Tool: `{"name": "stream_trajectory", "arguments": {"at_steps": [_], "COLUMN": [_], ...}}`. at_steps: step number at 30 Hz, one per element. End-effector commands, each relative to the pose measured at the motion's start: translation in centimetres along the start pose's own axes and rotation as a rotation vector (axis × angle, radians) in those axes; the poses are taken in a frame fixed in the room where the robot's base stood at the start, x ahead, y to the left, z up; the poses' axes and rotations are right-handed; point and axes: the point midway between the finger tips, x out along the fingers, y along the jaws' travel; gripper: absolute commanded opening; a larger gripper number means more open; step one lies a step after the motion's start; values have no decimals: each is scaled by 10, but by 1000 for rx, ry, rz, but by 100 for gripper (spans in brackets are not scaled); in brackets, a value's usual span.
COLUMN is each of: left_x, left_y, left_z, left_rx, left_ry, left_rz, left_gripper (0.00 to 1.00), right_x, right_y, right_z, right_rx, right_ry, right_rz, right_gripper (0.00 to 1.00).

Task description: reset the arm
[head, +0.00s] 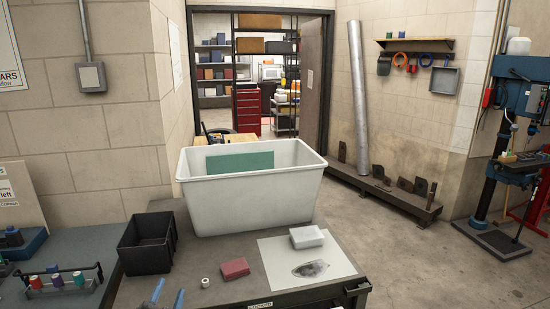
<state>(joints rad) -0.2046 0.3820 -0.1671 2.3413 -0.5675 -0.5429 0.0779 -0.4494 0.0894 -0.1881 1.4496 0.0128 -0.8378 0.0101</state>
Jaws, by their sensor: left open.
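My left gripper (168,295) shows only at the bottom edge of the head view, left of centre. Its two blue fingertips stand apart with nothing between them, so it is open and empty. The rest of that arm is below the picture. The fingertips are in front of a black open bin (146,258) and left of a small white ring-like piece (205,283).
A large white tub (250,205) stands on the dark worktop (200,262). A red block (235,268) lies in front of it. A pale sheet (285,262) holds a white block (307,237) and a grey crumpled piece (311,268). A rack of coloured spools (57,281) is at left.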

Motion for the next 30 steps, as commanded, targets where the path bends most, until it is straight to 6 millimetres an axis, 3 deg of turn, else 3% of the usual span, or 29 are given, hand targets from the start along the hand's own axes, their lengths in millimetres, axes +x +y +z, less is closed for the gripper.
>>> {"name": "stream_trajectory", "arguments": {"at_steps": [3, 6, 12, 21, 30], "left_x": [-38, -77, -162, -242, -295], "left_y": [31, 60, 113, 152, 171], "left_z": [46, 79, 118, 129, 126], "left_rx": [-125, -217, -351, -437, -481], "left_ry": [-246, -451, -800, -1065, -1219], "left_rz": [72, 149, 321, 490, 612], "left_gripper": [43, 43, 43, 43, 43], "right_x": [0, 0, 0, 0, 0], "right_y": [-2, -3, -5, -4, 3], "right_z": [1, 2, 2, 2, 2], "right_rx": [1, 2, 3, 2, -2], "right_ry": [-1, -2, -2, -2, -2], "right_rz": [-1, -3, -5, -4, 3], "right_gripper": [0, 0, 0, 0, 0]}}
